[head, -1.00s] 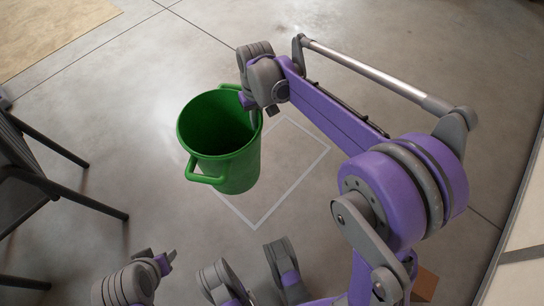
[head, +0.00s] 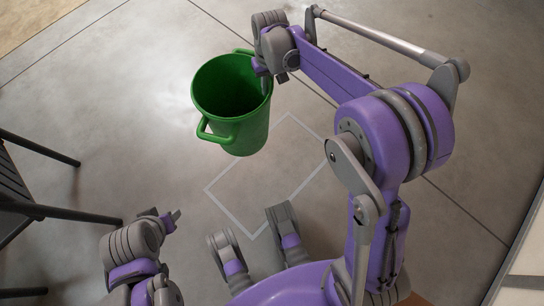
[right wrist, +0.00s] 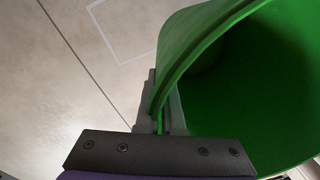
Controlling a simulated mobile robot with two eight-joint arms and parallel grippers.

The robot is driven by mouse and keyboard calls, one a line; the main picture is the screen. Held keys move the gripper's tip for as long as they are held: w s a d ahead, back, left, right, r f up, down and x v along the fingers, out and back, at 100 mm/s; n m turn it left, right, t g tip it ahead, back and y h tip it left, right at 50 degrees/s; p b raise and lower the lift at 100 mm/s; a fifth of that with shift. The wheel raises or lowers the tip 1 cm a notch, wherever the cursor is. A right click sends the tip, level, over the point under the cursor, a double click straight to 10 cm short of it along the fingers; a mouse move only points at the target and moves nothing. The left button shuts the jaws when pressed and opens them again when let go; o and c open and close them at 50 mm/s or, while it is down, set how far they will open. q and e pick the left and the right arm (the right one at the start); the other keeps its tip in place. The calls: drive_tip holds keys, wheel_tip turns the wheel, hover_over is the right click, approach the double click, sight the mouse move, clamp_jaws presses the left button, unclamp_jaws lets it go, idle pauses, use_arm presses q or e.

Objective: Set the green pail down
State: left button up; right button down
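The green pail (head: 232,100) is upright or slightly tilted, open end up, with a green side handle on its near left. It appears to hang above the floor. My right gripper (head: 264,74) is at its upper right rim. In the right wrist view its fingers (right wrist: 162,112) pinch the wall of the pail (right wrist: 245,85) at the rim, one on each side.
A dark chair or bench frame (head: 60,213) stands at the left edge, its legs reaching toward my left arm. A tan mat (head: 30,20) lies at the top left. A pale panel edge (head: 520,255) runs along the lower right. The grey floor around the square is clear.

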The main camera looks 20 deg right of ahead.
drive_tip(key=s+d+f+m, duration=0.2)
drive_tip(key=d+f, duration=0.4)
drive_tip(key=f, duration=0.4)
drive_tip(key=s+d+f+m, duration=0.2)
drive_tip(key=d+f, duration=0.4)
drive_tip(key=f, duration=0.4)
drive_tip(key=s+d+f+m, duration=0.2)
drive_tip(key=d+f, duration=0.4)
drive_tip(key=f, duration=0.4)
use_arm(q)
drive_tip(key=shift+w+d+f+b, duration=0.15)
drive_tip(key=shift+w+f+b, duration=0.2)
drive_tip(key=shift+f+b, duration=0.3)
drive_tip(key=shift+w+d+f+b, duration=0.1)
drive_tip(key=shift+w+f+b, duration=0.3)
drive_tip(key=shift+b, duration=0.35)
use_arm(e)
wheel_tip(320, 180, down, 10)
drive_tip(key=shift+w, duration=0.15)
use_arm(q)
drive_tip(key=shift+s, duration=0.1)
use_arm(e)
drive_tip(key=shift+f, duration=0.1)
drive_tip(key=c, duration=1.1)
unclamp_jaws()
drive_tip(key=shift+o, duration=0.3)
